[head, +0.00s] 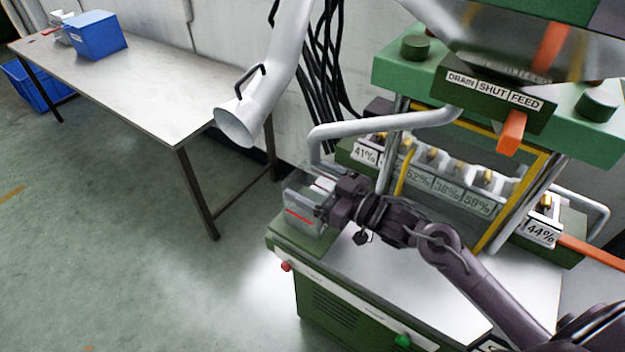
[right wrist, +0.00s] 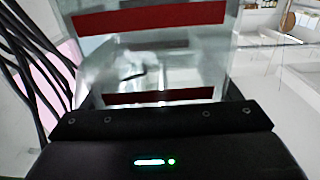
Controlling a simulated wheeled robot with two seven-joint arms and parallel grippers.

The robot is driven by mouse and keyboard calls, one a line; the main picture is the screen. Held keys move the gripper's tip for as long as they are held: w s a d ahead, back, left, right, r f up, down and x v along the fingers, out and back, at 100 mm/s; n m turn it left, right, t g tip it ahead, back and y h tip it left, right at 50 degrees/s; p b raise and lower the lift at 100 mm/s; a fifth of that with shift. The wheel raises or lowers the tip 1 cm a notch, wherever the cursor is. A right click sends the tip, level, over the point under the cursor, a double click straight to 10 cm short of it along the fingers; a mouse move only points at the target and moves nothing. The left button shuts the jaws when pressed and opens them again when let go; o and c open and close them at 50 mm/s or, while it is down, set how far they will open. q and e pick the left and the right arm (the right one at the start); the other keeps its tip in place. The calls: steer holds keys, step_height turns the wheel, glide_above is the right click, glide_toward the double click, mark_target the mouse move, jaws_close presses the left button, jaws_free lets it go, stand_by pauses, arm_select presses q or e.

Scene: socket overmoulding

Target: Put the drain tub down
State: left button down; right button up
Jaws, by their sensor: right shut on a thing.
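The drain tub (head: 302,207) is a small clear container with a red line on its side. In the head view it is at the left end of the green machine, over or on the green ledge (head: 300,240). My right gripper (head: 328,205) is shut on the tub from its right side. In the right wrist view the clear tub (right wrist: 150,55) fills the space ahead of the gripper, with red bands across it. I cannot tell whether the tub's bottom touches the ledge. My left gripper is not in view.
The machine has a metal top (head: 410,270), a bent grey pipe (head: 385,124) above the tub, and a row of percentage labels behind. An orange lever (head: 511,133) hangs below DRAIN, SHUT, FEED. A grey duct (head: 240,122) hangs left. A table (head: 130,85) bears a blue bin (head: 96,36).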

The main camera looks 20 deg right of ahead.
steer(key=shift+f, duration=0.1)
steer(key=o, duration=1.3)
steer(key=shift+c, duration=0.2)
steer(key=b+v, duration=0.2)
steer(key=v, duration=1)
